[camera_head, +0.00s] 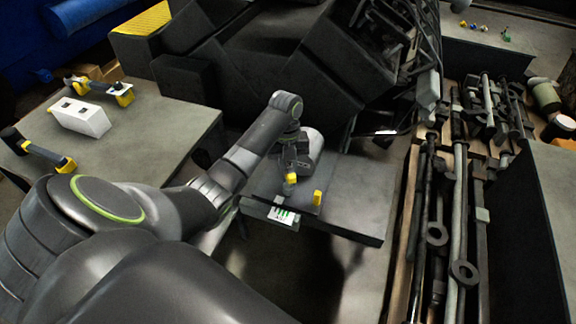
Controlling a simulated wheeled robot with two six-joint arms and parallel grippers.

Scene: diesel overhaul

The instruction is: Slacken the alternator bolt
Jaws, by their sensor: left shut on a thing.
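My left arm reaches in from the left, and my left gripper (289,168) points down over a dark grey stand in the middle of the view. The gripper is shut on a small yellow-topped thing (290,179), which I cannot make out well. A rounded grey body (312,150), perhaps the alternator, sits just behind and right of the gripper. The alternator bolt cannot be told apart at this size. My right gripper is not in view.
The dark stand (357,205) bears an upright yellow piece (317,198) and a label (280,214). A grey table (170,130) at left holds a white block (80,117) and yellow-black tools. A crate (397,260) of rods and rings stands at right. A large dark machine (250,70) rises behind.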

